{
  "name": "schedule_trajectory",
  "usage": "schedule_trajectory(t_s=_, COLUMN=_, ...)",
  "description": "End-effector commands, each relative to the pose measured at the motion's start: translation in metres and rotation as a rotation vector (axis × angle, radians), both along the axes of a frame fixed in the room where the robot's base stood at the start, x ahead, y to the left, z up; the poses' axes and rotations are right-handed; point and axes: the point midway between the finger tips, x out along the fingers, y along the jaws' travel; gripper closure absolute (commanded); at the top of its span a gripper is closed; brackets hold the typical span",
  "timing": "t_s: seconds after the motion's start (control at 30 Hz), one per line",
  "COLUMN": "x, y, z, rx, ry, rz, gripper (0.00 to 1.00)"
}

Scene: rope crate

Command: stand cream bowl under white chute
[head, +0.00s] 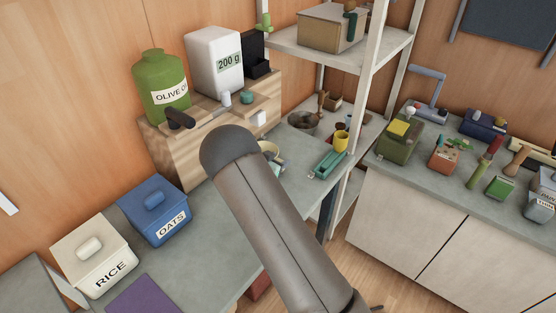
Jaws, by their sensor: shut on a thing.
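A cream curved rim (269,147), probably the cream bowl, shows just right of my arm's rounded end, at the foot of the wooden stand. Most of it is hidden behind my arm. A white dispenser (212,52) marked "200 g" stands on the wooden stand (190,160). A small white spout-like piece (225,99) sticks out below it, probably the white chute. Another small white piece (259,118) is on the stand's front. My gripper is hidden behind my arm, so its hold on the bowl cannot be seen.
A green olive oil jar (160,80) stands left of the dispenser. Blue oats (152,208) and white rice (95,255) boxes stand on the counter at left. A teal tray (330,164), yellow cup (341,140) and shelf post (363,90) are at right.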

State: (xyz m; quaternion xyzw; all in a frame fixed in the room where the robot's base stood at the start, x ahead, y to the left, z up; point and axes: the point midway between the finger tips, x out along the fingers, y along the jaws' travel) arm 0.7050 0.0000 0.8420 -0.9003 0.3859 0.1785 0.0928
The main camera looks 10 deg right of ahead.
Motion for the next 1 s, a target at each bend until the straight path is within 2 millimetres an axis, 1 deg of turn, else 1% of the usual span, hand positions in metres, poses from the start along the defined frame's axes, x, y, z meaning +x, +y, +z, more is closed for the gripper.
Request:
schedule_trajectory(t_s=0.2, x=0.0, y=0.0, z=-0.003, rx=0.0, ry=-0.001, rz=0.0, gripper=0.84)
schedule_trajectory(t_s=0.23, x=0.0, y=0.0, z=-0.003, rx=0.0, ry=-0.001, rz=0.0, gripper=0.44)
schedule_trajectory(t_s=0.3, x=0.0, y=0.0, z=-0.002, rx=0.0, ry=-0.001, rz=0.0, gripper=0.27)
schedule_trajectory(t_s=0.77, x=-0.001, y=0.001, z=-0.003, rx=0.0, ry=0.0, rz=0.0, gripper=0.27)
schedule_trajectory(t_s=0.87, x=-0.006, y=0.007, z=0.0, rx=0.001, ry=0.0, rz=0.001, gripper=0.27)
schedule_trajectory(t_s=0.97, x=-0.016, y=0.018, z=0.007, rx=0.001, ry=-0.001, rz=0.001, gripper=0.27)
schedule_trajectory(t_s=1.0, x=-0.022, y=0.024, z=0.01, rx=0.001, ry=0.0, rz=0.003, gripper=0.27)
